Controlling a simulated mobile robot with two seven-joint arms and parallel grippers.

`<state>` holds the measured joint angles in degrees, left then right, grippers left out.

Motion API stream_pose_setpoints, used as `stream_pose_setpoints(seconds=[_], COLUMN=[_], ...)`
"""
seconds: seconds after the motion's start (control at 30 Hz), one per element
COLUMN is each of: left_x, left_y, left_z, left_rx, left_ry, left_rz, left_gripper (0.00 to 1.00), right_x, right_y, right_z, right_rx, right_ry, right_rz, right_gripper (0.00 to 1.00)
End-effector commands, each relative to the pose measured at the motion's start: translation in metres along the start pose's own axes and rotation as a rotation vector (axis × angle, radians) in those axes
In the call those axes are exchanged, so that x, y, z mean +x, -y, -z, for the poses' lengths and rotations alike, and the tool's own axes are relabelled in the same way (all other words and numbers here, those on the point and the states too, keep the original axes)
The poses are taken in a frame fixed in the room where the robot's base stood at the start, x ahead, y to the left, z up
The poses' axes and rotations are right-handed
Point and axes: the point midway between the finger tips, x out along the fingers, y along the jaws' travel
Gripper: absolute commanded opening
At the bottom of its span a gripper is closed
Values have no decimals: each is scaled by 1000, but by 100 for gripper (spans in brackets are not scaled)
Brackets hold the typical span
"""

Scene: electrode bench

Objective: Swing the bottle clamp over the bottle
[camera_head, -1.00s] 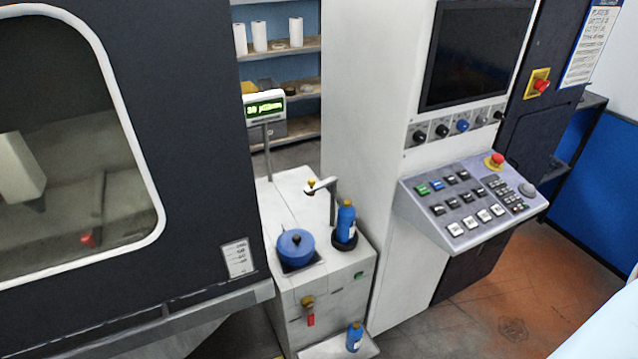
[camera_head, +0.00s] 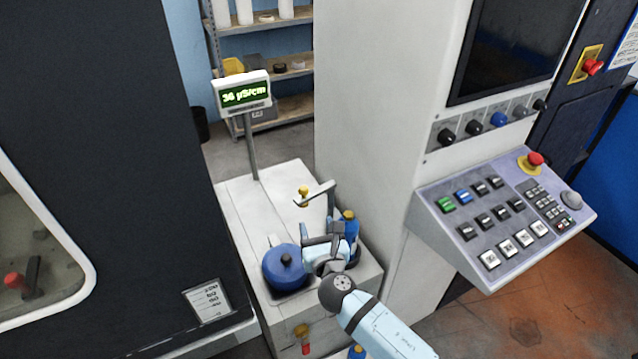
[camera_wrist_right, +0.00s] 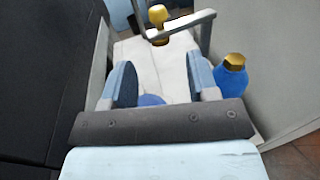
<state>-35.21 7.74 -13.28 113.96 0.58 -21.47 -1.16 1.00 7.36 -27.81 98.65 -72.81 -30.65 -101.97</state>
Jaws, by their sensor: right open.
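The bottle clamp (camera_head: 318,192) is a grey arm on an upright post with a gold knob at its free end. It points left from the post, away from the bottle, and crosses the top of the right wrist view (camera_wrist_right: 182,24). The blue bottle (camera_head: 350,240) with a gold cap stands upright behind my right gripper, which partly hides it. It shows at the right in the wrist view (camera_wrist_right: 231,78). My right gripper (camera_wrist_right: 160,72) is open and empty, short of the clamp arm and left of the bottle. My left gripper is out of view.
A round blue lidded pot (camera_head: 284,268) sits close left of my right gripper on the white cabinet (camera_head: 262,212). A meter on a pole (camera_head: 242,93) stands at the back. A control panel (camera_head: 500,215) juts out at right. Another bottle (camera_head: 357,352) shows low down.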

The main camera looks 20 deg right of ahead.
Motion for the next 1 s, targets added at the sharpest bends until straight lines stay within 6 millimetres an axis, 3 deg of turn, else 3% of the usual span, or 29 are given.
stream_pose_setpoints(seconds=[0.17,0.6,0.8,1.0], left_x=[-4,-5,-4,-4], left_y=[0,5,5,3], left_z=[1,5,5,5], left_rx=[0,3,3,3], left_ry=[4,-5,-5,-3], left_rz=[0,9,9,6], left_gripper=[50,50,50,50], right_x=[23,112,131,135], right_y=[0,0,0,0], right_z=[-2,-1,0,0], right_rx=[-3,1,2,3], right_ry=[1,-1,0,-2], right_rz=[1,0,0,0], right_gripper=[54,54,54,54])
